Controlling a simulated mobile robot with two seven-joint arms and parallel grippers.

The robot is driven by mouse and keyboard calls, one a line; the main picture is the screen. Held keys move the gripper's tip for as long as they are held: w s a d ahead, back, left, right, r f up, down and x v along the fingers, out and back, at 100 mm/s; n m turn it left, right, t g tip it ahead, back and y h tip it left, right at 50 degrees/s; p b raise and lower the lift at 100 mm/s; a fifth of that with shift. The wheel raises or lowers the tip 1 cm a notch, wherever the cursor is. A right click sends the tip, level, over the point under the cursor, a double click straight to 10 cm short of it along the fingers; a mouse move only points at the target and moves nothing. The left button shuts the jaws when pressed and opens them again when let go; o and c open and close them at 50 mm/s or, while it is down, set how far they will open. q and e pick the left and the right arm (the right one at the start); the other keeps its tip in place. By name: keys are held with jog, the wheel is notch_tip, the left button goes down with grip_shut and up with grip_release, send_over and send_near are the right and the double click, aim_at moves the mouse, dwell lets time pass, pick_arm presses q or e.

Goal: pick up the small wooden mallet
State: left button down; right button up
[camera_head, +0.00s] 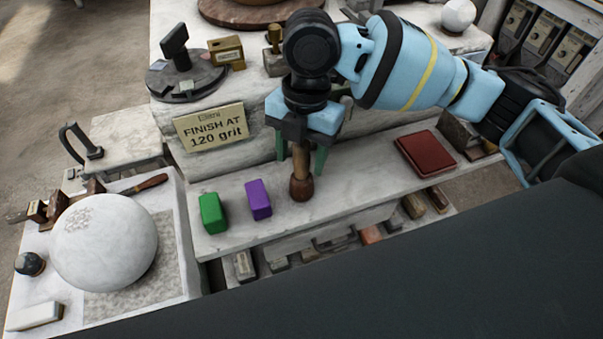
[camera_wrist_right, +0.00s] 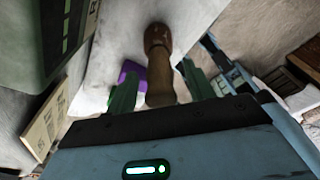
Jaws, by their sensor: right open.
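The small wooden mallet (camera_head: 302,187) is on the pale stone ledge (camera_head: 350,185), below my right gripper in the head view. Its darker, rounded end is nearest the camera there, and its upper part is partly hidden by the gripper. My right gripper (camera_head: 301,160) is open, with its green fingers on either side of the mallet. In the right wrist view the mallet (camera_wrist_right: 159,68) lies between the two fingers (camera_wrist_right: 158,85), and a gap shows on both sides. I cannot tell whether either finger touches it. My left gripper is not in view.
A purple block (camera_head: 258,199) and a green block (camera_head: 213,213) stand left of the mallet. A dark red book-like item (camera_head: 425,153) lies to the right. A sign (camera_head: 211,127) stands behind, and a large white sphere (camera_head: 104,242) is at left. The ledge between mallet and red item is clear.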

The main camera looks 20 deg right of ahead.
jog(key=shift+s+f, duration=0.1)
jog(key=shift+f, duration=0.3)
jog(key=c, duration=1)
jog(key=shift+r, duration=0.1)
